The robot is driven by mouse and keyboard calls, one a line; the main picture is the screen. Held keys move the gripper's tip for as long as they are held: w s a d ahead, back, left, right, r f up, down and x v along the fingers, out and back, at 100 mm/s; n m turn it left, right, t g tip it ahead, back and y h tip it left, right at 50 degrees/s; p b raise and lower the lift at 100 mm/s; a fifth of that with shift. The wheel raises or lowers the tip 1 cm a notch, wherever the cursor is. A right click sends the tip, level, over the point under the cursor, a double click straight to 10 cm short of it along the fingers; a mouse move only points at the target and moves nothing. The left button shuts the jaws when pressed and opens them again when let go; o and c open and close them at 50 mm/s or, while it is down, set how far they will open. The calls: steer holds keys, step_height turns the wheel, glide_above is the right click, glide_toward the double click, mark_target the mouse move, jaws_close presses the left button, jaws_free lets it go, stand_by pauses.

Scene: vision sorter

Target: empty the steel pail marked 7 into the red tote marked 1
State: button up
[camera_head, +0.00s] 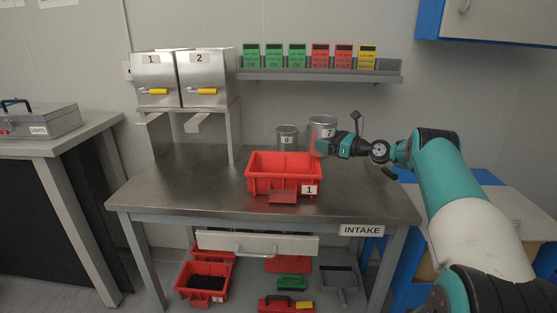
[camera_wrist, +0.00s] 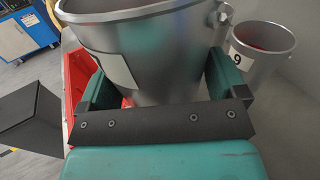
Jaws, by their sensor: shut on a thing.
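My gripper (camera_head: 326,146) is shut on the steel pail marked 7 (camera_head: 321,123). It holds the pail roughly upright, at the back right of the red tote and higher than the pail beside it. In the wrist view the pail (camera_wrist: 150,45) fills the space between the two fingers of my gripper (camera_wrist: 163,80); its contents are not visible. The red tote marked 1 (camera_head: 262,182) stands on the steel table, in front and to the left of the pail. Part of the tote (camera_wrist: 72,90) shows at the left of the wrist view. Its inside floor is mostly hidden.
A second steel pail (camera_head: 287,139), marked 9 in the wrist view (camera_wrist: 262,50), stands close by with something reddish inside. Two steel dispensers (camera_head: 180,75) stand at the left. A shelf (camera_head: 300,75) with coloured cards hangs behind. The table's left front (camera_head: 190,190) is clear.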

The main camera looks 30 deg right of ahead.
mark_target(319, 135)
steer(key=shift+s+d+r, duration=0.1)
steer(key=shift+d+r, duration=0.1)
steer(key=shift+r, duration=0.1)
steer(key=p, duration=0.2)
steer(key=r+n+p, duration=0.1)
steer(key=shift+a+r+g+p, duration=0.15)
steer(key=shift+a+g+p, duration=0.15)
steer(key=shift+g+p, duration=0.1)
steer(key=a+r+n+g+h+p, duration=0.1)
steer(key=p, duration=0.3)
steer(key=shift+r+n+h+p, duration=0.25)
steer(key=shift+n+h+p, duration=0.05)
steer(key=shift+n, duration=0.1)
steer(key=shift+a+f+n+g+h+p, duration=0.2)
steer(key=shift+n+g+h+p, duration=0.1)
steer(key=shift+p, duration=0.3)
steer(key=p, duration=0.2)
steer(key=a+n+g+h+p, duration=0.1)
steer(key=p, duration=0.1)
steer(key=shift+w+a+f+n, duration=0.15)
steer(key=shift+w+a+n, duration=0.15)
steer(key=shift+a+n+g+h+p, duration=0.1)
steer(key=shift+n+g+h+p, duration=0.35)
steer(key=shift+h+p, duration=0.6)
steer(key=shift+f+p, duration=0.25)
steer(key=shift+p, duration=0.05)
steer(key=shift+n, duration=0.25)
